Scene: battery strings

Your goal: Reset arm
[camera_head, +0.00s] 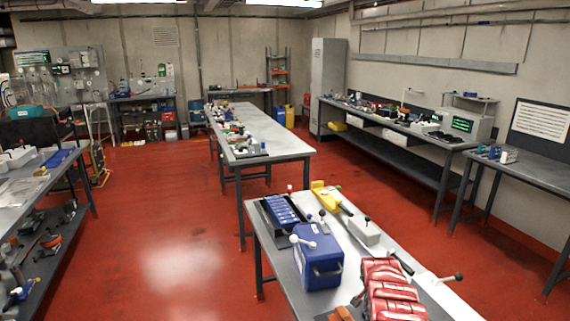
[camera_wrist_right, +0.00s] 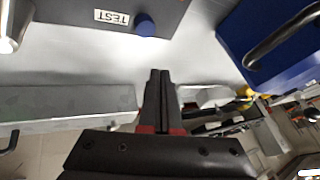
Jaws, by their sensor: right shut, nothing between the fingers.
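My right gripper (camera_wrist_right: 158,78) shows in the right wrist view with its two dark fingers together and nothing between them. Its fingertips point toward a pale grey surface, apart from the things around it. A grey box (camera_wrist_right: 70,10) with a TEST label and a blue knob is beyond it at the upper left. A blue case (camera_wrist_right: 262,50) with a dark handle is at the upper right; a blue case (camera_head: 318,262) also stands on the near bench in the head view. Neither gripper shows clearly in the head view, and my left gripper is out of sight.
The near bench (camera_head: 276,262) also holds a black tray with blue cells (camera_head: 283,211), a yellow tool (camera_head: 325,197), a light grey box (camera_head: 364,231) and a red ribbed bundle (camera_head: 390,285). A long table (camera_head: 290,147) stands behind. Red floor (camera_head: 180,200) is open at left.

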